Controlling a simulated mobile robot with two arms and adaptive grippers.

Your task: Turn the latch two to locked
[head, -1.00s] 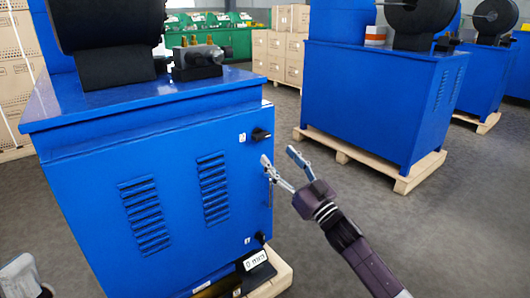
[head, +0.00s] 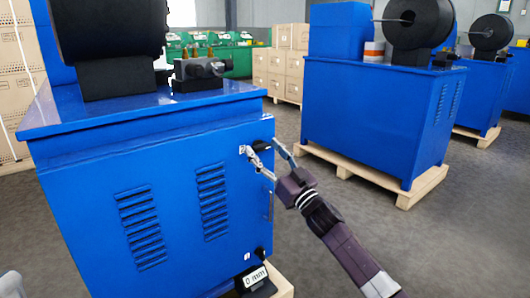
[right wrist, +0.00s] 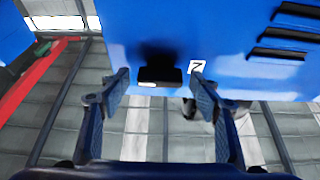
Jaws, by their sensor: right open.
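Latch two is the upper black latch (head: 261,147) on the front of the blue cabinet (head: 180,215), near its right edge. In the right wrist view the black latch (right wrist: 160,76) lies level across the picture, beside a white label marked 2 (right wrist: 196,66). My right gripper (head: 261,150) is open, with one finger on either side of the latch. In the right wrist view the latch shows between and beyond the open fingertips (right wrist: 160,80); I cannot tell whether they touch it. In the head view the fingers partly hide the latch and its label.
A lower black latch (head: 260,253) with a white label sits near the cabinet's bottom right. Another blue machine (head: 370,110) on a pallet is behind right, with clear floor between.

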